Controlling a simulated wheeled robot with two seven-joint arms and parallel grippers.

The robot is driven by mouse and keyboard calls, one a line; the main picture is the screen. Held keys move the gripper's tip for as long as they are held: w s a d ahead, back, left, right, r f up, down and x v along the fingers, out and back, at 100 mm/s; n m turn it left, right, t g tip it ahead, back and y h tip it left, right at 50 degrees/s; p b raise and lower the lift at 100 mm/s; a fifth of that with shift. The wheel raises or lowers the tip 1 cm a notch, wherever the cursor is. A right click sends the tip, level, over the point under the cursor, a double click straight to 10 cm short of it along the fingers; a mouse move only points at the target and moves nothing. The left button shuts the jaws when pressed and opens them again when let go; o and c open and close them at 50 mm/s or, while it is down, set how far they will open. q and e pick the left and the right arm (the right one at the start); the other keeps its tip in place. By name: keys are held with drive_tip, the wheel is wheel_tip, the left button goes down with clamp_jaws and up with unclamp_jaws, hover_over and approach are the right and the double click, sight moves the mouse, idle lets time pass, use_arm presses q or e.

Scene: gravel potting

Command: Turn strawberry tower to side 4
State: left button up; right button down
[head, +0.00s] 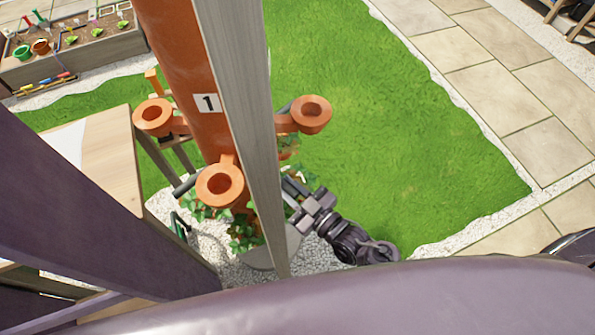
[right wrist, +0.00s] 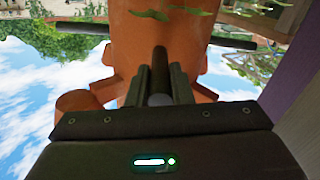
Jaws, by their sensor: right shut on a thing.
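The strawberry tower (head: 177,60) is a tall terracotta column with cup-shaped pockets and green plants low down. A white plate with the number 1 (head: 208,103) faces me. Dark handle bars stick out from the tower, one at its lower left (head: 185,187). My right gripper (head: 293,190) is at the tower's lower right, shut on a dark handle bar. In the right wrist view the bar (right wrist: 160,60) runs from between the fingers (right wrist: 160,92) to the terracotta body (right wrist: 185,25). A grey upright post hides part of the tower. My left gripper is not in view.
A wooden table (head: 105,160) stands left of the tower. White gravel (head: 205,250) surrounds its foot, and lawn (head: 400,130) lies open to the right. A wooden planter bed (head: 95,52) with pots and small tools is at the back left. Paving (head: 510,90) lies far right.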

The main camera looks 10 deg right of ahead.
drive_tip(key=shift+a, duration=0.15)
drive_tip(key=shift+s, duration=0.1)
drive_tip(key=c, duration=1.3)
unclamp_jaws()
drive_tip(key=v, duration=0.7)
drive_tip(key=shift+s+d+b, duration=0.2)
drive_tip(key=shift+s+b, duration=0.15)
drive_tip(key=shift+b, duration=0.1)
